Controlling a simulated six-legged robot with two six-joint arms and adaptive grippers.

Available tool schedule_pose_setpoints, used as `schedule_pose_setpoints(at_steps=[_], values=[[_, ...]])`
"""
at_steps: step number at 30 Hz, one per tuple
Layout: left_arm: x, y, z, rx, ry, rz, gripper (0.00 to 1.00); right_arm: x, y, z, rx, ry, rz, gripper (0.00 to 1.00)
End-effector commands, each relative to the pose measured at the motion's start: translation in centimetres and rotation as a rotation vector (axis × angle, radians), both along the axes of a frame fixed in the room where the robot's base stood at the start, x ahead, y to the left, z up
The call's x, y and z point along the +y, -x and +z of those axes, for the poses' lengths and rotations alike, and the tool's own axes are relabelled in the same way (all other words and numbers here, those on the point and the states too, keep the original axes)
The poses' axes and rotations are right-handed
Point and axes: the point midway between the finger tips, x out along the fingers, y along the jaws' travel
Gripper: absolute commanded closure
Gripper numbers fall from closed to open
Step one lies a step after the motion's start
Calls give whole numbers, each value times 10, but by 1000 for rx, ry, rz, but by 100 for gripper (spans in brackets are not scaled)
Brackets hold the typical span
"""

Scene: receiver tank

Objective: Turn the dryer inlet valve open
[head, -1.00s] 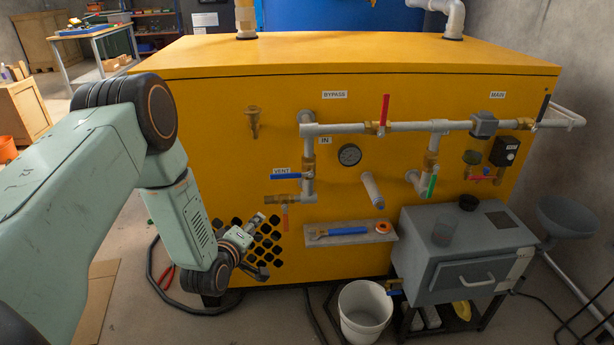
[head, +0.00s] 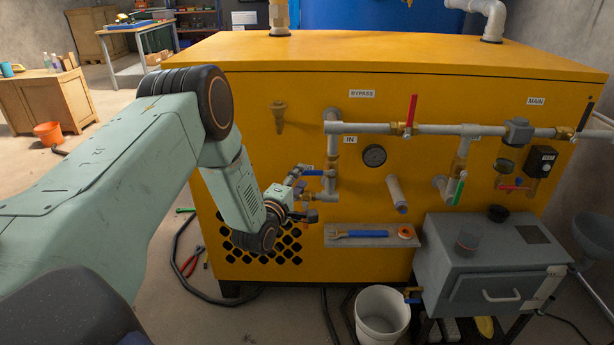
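The valve by the IN label (head: 350,139) has a brass body on a vertical grey pipe (head: 331,148). I take it as the dryer inlet valve. Its blue lever (head: 318,173) points left, across the pipe. My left gripper (head: 308,194) comes from the left, at the lever's left end and just below it. Its fingers look apart, one near the lever and one lower. I cannot tell whether it touches the lever. The gripper hides the VENT label and most of the small valve below. My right gripper is not in view.
A red-handled bypass valve (head: 410,113) and a gauge (head: 374,155) are on the yellow panel to the right. A shelf with a blue-handled wrench (head: 362,233) is below. A white bucket (head: 382,312) and a grey box unit (head: 480,270) stand in front.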

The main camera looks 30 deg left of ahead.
Motion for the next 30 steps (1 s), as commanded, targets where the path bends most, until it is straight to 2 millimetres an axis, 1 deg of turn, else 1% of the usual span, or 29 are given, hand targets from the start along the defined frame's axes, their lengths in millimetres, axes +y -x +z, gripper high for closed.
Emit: schedule_pose_setpoints(at_steps=[1,3,8,12,19,30], values=[[0,-9,-2,-2,-2,-3,61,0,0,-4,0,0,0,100],[0,-18,-2,-1,-3,-3,61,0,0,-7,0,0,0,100],[1,-33,-1,0,-1,-4,61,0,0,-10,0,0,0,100],[1,-38,-1,2,-1,-3,61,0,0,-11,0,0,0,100],[1,-38,-1,2,-1,-3,62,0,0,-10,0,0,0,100],[1,-38,-1,2,-1,-3,94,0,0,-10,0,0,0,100]])
